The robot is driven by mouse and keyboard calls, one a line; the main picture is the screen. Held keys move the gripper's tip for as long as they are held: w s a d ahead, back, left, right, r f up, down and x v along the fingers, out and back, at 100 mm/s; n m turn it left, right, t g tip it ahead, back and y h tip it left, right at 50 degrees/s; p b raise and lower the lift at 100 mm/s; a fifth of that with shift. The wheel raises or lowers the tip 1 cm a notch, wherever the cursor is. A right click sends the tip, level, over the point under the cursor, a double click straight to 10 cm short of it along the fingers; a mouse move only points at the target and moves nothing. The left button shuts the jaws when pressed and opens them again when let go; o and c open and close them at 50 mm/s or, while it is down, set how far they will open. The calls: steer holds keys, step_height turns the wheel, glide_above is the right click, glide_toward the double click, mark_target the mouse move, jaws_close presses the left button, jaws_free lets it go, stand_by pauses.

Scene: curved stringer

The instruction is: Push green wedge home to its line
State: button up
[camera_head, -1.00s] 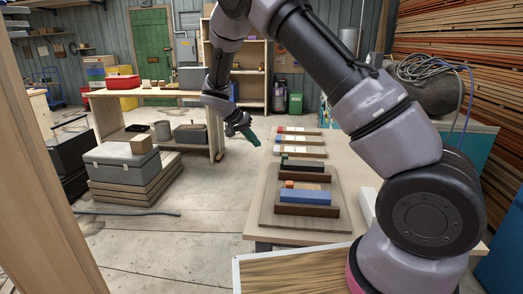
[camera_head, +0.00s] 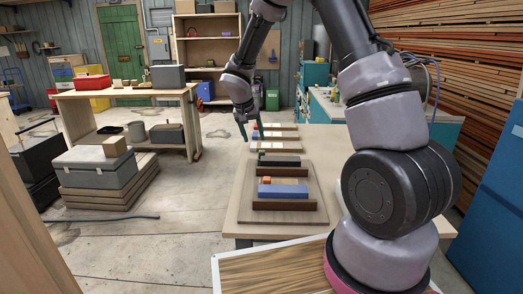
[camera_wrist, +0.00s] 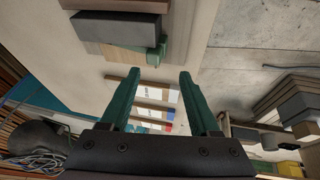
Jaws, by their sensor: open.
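A small green piece, which I take for the green wedge (camera_head: 262,157), sits at the left end of a black block (camera_head: 282,161) on the nearest wooden board (camera_head: 314,216). In the wrist view the green piece (camera_wrist: 156,52) shows just ahead of my fingertips, beside the dark block (camera_wrist: 115,28). My gripper (camera_head: 252,137) points down near the table's left side, with its green fingers apart and nothing between them. In the wrist view my gripper (camera_wrist: 157,75) also shows wide apart. Whether a finger touches the green piece I cannot tell. I cannot make out its line.
The same board carries a blue block (camera_head: 283,191), a small orange block (camera_head: 266,181) and brown rails (camera_head: 285,204). Open floor lies left of the table.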

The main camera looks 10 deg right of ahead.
mark_target(262, 151)
step_height(262, 151, up, 3)
steer(key=s+d+t+y, duration=0.1)
steer(key=s+d+y, duration=0.1)
steer(key=d, duration=0.1)
steer(key=shift+n, duration=0.3)
steer(key=x, duration=1.1)
steer(key=shift+a, duration=0.2)
steer(key=shift+r, duration=0.1)
jaws_close()
stand_by(0.7)
